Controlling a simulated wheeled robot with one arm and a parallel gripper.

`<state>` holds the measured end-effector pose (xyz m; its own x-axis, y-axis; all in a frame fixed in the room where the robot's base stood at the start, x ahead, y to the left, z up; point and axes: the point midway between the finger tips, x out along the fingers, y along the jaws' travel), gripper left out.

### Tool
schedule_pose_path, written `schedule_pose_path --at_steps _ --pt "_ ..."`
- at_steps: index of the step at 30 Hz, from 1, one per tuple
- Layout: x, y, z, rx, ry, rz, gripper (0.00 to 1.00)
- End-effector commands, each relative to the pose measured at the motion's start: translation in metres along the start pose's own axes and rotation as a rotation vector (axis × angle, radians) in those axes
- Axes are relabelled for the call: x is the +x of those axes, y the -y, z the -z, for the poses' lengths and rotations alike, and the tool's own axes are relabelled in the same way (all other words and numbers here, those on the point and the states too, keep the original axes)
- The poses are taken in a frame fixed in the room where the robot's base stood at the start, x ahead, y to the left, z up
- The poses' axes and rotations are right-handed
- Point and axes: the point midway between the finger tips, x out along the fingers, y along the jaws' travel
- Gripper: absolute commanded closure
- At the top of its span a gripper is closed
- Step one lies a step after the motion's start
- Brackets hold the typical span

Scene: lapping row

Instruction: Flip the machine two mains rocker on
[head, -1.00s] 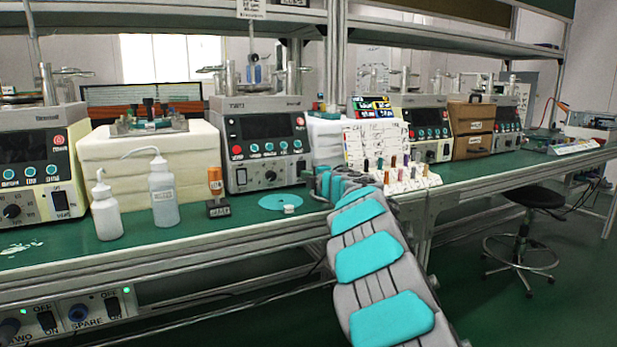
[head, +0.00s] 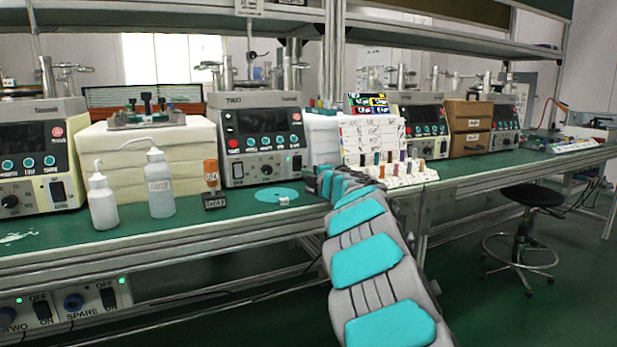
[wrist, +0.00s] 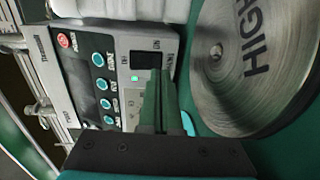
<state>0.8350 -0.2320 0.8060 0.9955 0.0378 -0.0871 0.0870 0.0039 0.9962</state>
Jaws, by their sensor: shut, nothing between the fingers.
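Machine two (head: 262,130), a grey console with a dark screen and a panel marked TWO, stands at the middle of the bench. Its dark mains rocker (wrist: 146,60) is at the panel's lower right corner and shows turned sideways in the wrist view. A small green lamp (wrist: 135,78) is lit beside it. Which side of the rocker is pressed I cannot tell. My gripper (wrist: 158,78) is shut and empty, its fingertips close to the rocker and partly covering that corner. Whether they touch it I cannot tell. In the head view my arm hides the fingers.
A small orange-topped bottle (head: 211,177), white squeeze bottles (head: 160,185) and a cyan disc (head: 270,195) are on the bench. A labelled card (head: 372,138) stands to the right.

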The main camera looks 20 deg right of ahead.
Motion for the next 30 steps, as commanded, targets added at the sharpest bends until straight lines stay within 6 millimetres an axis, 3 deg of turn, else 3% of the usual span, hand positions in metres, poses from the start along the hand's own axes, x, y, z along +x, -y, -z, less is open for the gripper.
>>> schedule_pose_path --at_steps 18,30 --pt "-0.084 0.018 0.002 0.0 0.001 0.0 1.0" --pt "-0.1 0.021 0.002 -0.001 -0.002 -0.002 1.0"
